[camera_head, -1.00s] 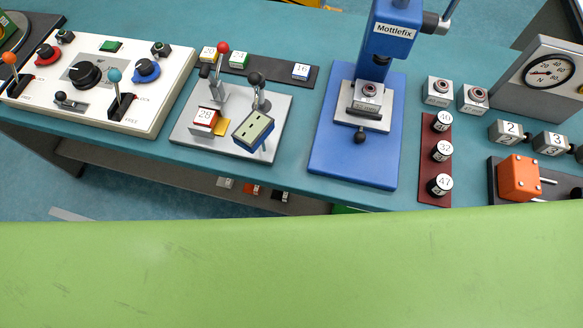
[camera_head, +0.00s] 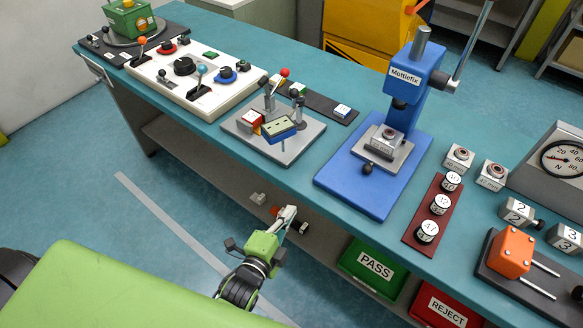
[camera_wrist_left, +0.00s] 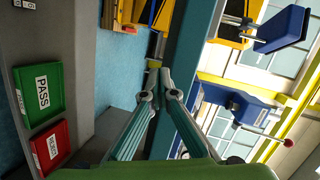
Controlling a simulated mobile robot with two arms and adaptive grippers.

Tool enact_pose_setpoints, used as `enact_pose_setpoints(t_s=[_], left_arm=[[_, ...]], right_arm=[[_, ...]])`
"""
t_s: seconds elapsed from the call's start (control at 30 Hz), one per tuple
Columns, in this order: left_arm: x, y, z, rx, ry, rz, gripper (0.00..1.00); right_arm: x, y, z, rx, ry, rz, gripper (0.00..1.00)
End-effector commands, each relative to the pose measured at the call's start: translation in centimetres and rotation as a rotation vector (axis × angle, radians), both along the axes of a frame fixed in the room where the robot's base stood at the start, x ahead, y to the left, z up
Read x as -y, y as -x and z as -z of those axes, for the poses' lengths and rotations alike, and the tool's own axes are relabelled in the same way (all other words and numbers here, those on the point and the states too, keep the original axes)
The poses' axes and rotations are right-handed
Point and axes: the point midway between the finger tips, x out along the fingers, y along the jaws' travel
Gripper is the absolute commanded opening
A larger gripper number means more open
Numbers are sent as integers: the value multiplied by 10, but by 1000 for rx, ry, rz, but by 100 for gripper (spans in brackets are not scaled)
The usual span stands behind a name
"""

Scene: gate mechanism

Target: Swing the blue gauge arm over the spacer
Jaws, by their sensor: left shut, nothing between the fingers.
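The blue gauge arm (camera_head: 280,128) has a pale display face and blue edges. It sits on a grey plate (camera_head: 290,152) on the bench, beside a black-knobbed lever (camera_head: 300,112). The spacer (camera_head: 250,119), a white block with red sides, is just left of the gauge arm, with a yellow piece (camera_head: 259,130) close by. The gauge arm is not over the spacer's top. My left gripper (camera_head: 291,212) is shut and empty, in front of the bench and below the plate. Its fingers also show in the left wrist view (camera_wrist_left: 160,78), apart from the gauge arm. My right gripper is out of view.
A white control panel (camera_head: 150,82) is to the left. A blue press (camera_head: 405,95) stands to the right. Below the bench are a green PASS bin (camera_head: 372,266) and a red REJECT bin (camera_head: 447,306).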

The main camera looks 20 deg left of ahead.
Motion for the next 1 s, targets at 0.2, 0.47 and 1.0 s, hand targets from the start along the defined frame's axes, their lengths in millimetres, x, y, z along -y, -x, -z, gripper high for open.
enact_pose_setpoints(t_s=[0.2,0.47,1.0], left_arm=[[-4,-9,-45,104,-85,4,0],[-9,-14,-96,219,-190,-3,0],[-4,-82,-110,245,-215,-6,0]], right_arm=[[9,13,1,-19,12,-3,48],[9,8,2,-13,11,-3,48],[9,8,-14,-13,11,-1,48]])
